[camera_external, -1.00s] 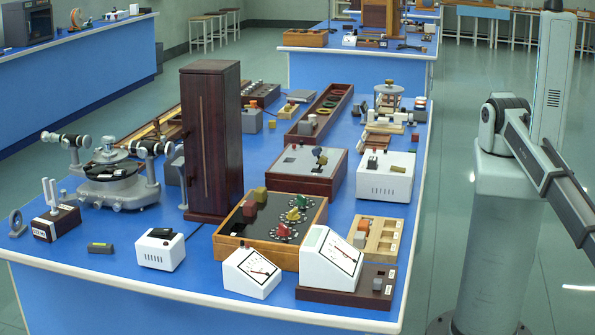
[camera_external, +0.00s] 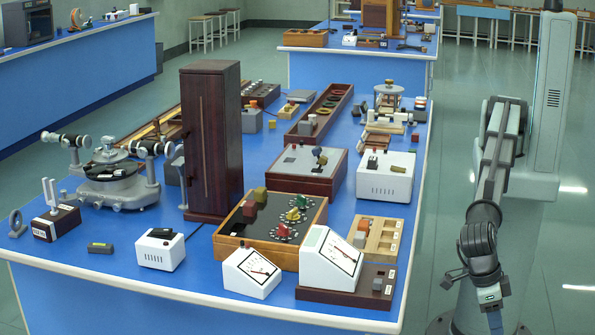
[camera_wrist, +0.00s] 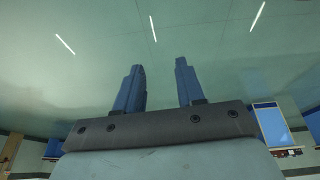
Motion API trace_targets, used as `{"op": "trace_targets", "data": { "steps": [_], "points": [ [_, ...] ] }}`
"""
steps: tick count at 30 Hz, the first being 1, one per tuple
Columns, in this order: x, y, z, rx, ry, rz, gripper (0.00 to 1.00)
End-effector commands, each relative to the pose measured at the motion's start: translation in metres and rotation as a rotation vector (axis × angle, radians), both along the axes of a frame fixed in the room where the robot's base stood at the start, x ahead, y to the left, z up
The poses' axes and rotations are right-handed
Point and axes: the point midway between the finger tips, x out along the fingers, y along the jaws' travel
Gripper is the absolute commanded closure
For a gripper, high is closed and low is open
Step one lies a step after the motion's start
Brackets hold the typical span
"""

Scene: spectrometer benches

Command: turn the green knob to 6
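The green knob (camera_external: 293,214) sits on a numbered dial on the black top of a wooden-framed box (camera_external: 228,247) at the front middle of the blue bench. The digits are too small to read. My gripper (camera_external: 495,321) hangs off the bench's right side, well away from the knob, partly cut by the picture's lower edge. In the wrist view my gripper (camera_wrist: 160,64) has its two blue fingers apart with nothing between them; the knob is not visible there.
Two white slanted meters (camera_external: 251,272) stand in front of the knob box. A tall dark wooden cabinet (camera_external: 212,140) stands behind it to the left. A wooden tray with blocks (camera_external: 386,238) is to its right. The floor between bench and arm is clear.

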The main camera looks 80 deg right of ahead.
Motion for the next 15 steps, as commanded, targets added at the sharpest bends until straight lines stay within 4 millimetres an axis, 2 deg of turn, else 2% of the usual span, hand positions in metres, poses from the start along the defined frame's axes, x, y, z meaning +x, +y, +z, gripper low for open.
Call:
{"op": "trace_targets", "data": {
  "steps": [1, 3, 8, 9, 15],
  "points": [
    [0.034, -0.006, 0.015, -0.002, -0.017, -0.039, 0.62],
    [0.076, -0.014, 0.033, -0.008, -0.041, -0.089, 0.62],
    [0.168, -0.042, 0.073, -0.027, -0.095, -0.206, 0.62],
    [0.19, -0.05, 0.083, -0.032, -0.109, -0.235, 0.62],
    [0.295, -0.104, 0.133, -0.063, -0.173, -0.387, 0.62]
  ]
}}
